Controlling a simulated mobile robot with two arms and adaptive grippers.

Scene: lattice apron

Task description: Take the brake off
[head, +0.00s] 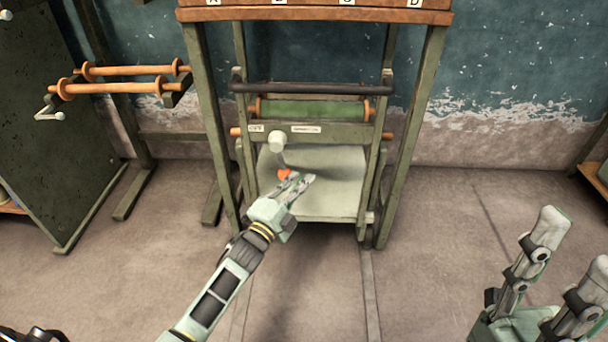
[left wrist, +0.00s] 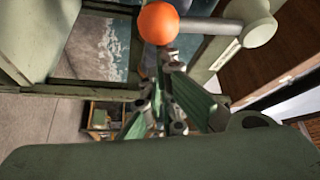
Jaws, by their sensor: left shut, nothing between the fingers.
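The brake lever has a pale round hub (head: 277,141) on the machine's front crossbar, and a short arm hanging down to an orange ball knob (head: 284,174). In the left wrist view the orange knob (left wrist: 158,22) and pale hub (left wrist: 258,18) are joined by a grey rod. My left gripper (head: 300,180) is shut and empty, its fingertips close beside the knob. In the left wrist view the fingers (left wrist: 168,75) lie just below the knob; I cannot tell whether they touch it. My right gripper (head: 572,250) is open and empty at the lower right.
The green frame holds a green roller (head: 312,110), a dark bar (head: 312,88) and a pale sloping panel (head: 335,180). Two small labels sit on the crossbar (head: 345,131). A rack with orange rods (head: 125,88) stands left. The floor right of the machine is clear.

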